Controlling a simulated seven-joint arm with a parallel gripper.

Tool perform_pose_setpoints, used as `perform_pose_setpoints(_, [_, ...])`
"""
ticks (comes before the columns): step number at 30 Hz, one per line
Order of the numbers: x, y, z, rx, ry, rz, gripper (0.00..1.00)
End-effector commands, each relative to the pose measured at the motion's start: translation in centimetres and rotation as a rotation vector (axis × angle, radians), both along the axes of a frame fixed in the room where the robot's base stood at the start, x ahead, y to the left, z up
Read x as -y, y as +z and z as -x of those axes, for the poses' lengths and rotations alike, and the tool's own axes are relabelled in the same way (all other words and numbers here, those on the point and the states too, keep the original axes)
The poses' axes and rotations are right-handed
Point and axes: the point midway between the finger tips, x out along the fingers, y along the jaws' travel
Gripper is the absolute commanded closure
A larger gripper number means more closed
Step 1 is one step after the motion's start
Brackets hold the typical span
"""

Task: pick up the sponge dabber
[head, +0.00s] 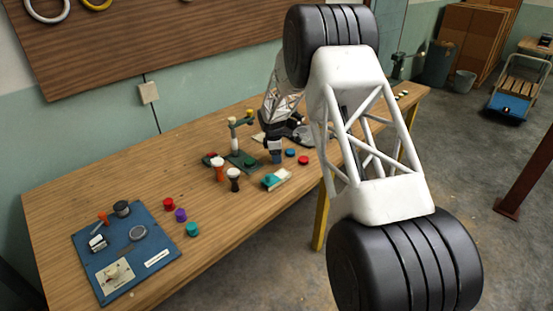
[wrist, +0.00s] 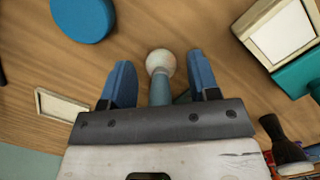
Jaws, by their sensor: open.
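The sponge dabber (wrist: 161,62) shows in the wrist view as a round cream head on a grey-blue handle. It lies between the two blue fingers of my gripper (wrist: 159,78), with a visible gap on each side. The lower handle is hidden by the gripper's body. In the head view my gripper (head: 276,156) is low over the far part of the bench, and I cannot make out the dabber there. My gripper is open.
A teal block with a cream top (head: 276,178) lies close by on the bench (head: 120,185). Blue (head: 290,152) and red (head: 303,160) discs lie to the right. A blue board (head: 125,245) holds tools.

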Motion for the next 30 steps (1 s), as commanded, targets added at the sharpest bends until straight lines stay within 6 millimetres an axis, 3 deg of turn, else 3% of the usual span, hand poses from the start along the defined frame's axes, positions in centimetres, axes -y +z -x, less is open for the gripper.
perform_pose_setpoints(10, [0.01, 0.02, 0.01, 0.0, 0.0, 0.0, 0.45])
perform_pose_setpoints(21, [0.0, -0.01, 0.02, -0.001, 0.0, 0.0, 0.98])
perform_pose_setpoints(30, [0.02, 0.03, 0.04, -0.001, 0.0, 0.0, 0.98])
